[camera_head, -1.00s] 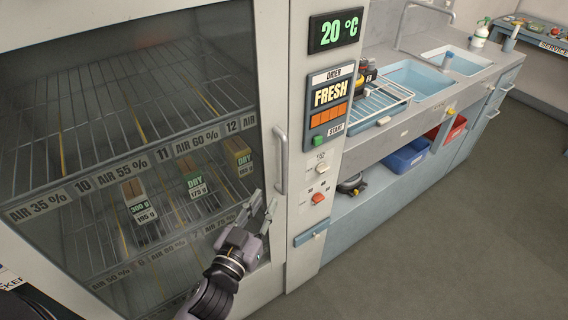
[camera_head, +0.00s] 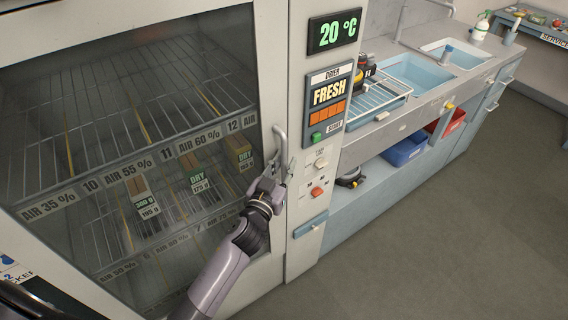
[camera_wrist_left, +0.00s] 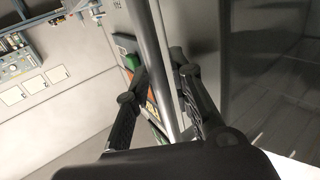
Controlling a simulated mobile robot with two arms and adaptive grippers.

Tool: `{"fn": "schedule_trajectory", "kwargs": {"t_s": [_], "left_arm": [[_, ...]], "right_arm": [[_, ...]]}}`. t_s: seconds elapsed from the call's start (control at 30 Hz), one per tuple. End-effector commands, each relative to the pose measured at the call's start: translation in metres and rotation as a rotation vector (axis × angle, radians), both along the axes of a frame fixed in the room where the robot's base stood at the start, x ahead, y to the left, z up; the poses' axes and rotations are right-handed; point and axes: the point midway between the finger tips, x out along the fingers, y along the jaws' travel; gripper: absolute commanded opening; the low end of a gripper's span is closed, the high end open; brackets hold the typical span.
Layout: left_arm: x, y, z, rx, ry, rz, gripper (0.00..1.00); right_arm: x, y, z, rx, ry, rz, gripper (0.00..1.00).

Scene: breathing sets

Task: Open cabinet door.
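The cabinet door (camera_head: 268,75) is a pale frame around a large glass pane and is shut. Its vertical metal handle (camera_head: 280,145) sits on the right side of the frame. My left gripper (camera_head: 279,168) is at the lower part of the handle. In the left wrist view the handle (camera_wrist_left: 152,60) runs between the two fingers of my left gripper (camera_wrist_left: 155,80). The fingers are apart, one on each side of the bar, with a gap visible. My right gripper is not in view.
The control panel (camera_head: 330,95) with a display reading 20 °C is right of the door. A counter with sinks (camera_head: 420,75) and a dish rack (camera_head: 375,100) extends to the right. Blue (camera_head: 405,148) and red bins sit below. The floor (camera_head: 440,240) in front is clear.

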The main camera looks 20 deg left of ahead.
Motion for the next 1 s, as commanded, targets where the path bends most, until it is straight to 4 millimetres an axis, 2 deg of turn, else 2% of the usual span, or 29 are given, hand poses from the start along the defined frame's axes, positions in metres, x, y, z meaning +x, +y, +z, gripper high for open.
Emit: {"fn": "schedule_trajectory", "kwargs": {"t_s": [0.37, 1.0], "left_arm": [[-0.0004, 0.0001, -0.0002, 0.0, 0.0, 0.0, 0.0], [-0.0009, -0.0002, -0.0005, 0.0, 0.001, 0.0, 0.0]], "right_arm": [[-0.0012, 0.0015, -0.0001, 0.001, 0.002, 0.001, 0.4], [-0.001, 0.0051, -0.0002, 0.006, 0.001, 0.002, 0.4]]}}
